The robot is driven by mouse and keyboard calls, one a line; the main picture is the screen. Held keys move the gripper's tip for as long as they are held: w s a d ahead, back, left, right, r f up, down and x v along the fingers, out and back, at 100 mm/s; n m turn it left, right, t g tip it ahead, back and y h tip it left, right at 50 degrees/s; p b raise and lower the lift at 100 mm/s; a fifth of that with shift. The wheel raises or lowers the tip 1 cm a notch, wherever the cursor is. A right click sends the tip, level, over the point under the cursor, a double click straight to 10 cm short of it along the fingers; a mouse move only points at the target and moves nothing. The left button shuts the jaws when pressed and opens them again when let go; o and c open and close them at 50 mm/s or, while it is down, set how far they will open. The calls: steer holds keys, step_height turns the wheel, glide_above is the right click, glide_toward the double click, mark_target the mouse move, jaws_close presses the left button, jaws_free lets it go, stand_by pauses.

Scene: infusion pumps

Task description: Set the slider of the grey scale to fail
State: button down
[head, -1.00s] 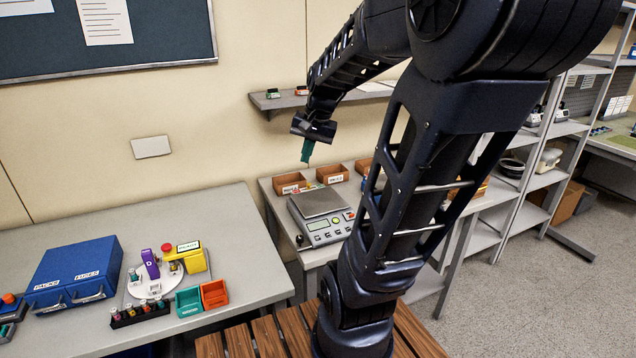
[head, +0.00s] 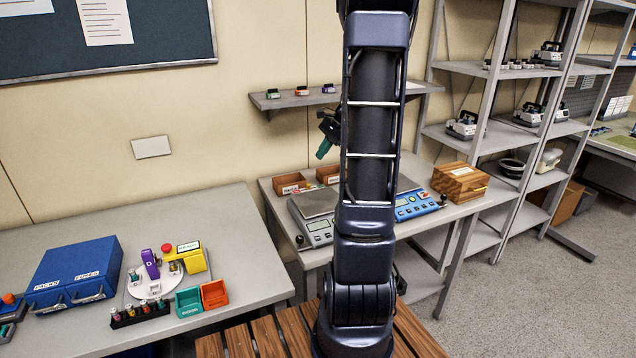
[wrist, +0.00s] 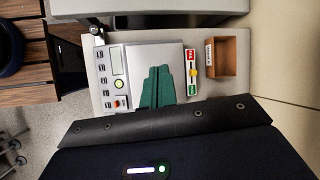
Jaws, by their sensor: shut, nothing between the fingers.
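The grey scale (head: 320,230) stands on the back bench in the head view, partly hidden behind my arm. It also shows in the wrist view (wrist: 108,75), with a display, several buttons and a flat pan. Beside its pan in the wrist view is a slider strip with a red labelled end (wrist: 190,55) and a green labelled end (wrist: 192,90). A yellow slider knob (wrist: 193,72) sits between the two ends; I cannot read the labels. My gripper (wrist: 157,72) has green fingers, shut and empty, over the pan. In the head view my gripper (head: 322,153) hangs above the bench.
A blue scale (head: 418,205) stands right of the grey one, with a wooden box (head: 459,182) beyond. Open wooden trays (head: 292,184) line the wall under a shelf (head: 290,99). A left bench holds a blue case (head: 75,272).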

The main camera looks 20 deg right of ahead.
steer(key=w+d+f+m+t+y, duration=0.1)
steer(key=w+d+f+m, duration=0.2)
steer(key=d+f, duration=0.2)
steer(key=w+d+f+m, duration=0.3)
steer(key=d+f+m, duration=0.1)
steer(key=d, duration=0.4)
steer(key=shift+w+f+m+t+y, duration=0.3)
steer(key=shift+w+f+t+y, duration=0.1)
steer(key=shift+f, duration=0.5)
steer(key=shift+f, duration=0.1)
glide_toward(310, 188)
steer(key=f, duration=0.1)
steer(key=d+f, duration=0.1)
steer(key=f, duration=0.1)
steer(key=shift+s, duration=0.2)
steer(key=a, duration=0.1)
steer(key=w+a, duration=0.1)
steer(key=shift+w+a+f, duration=0.25)
steer(key=shift+a+f, duration=0.15)
steer(key=shift+w+a, duration=0.35)
steer(key=shift+a, duration=0.25)
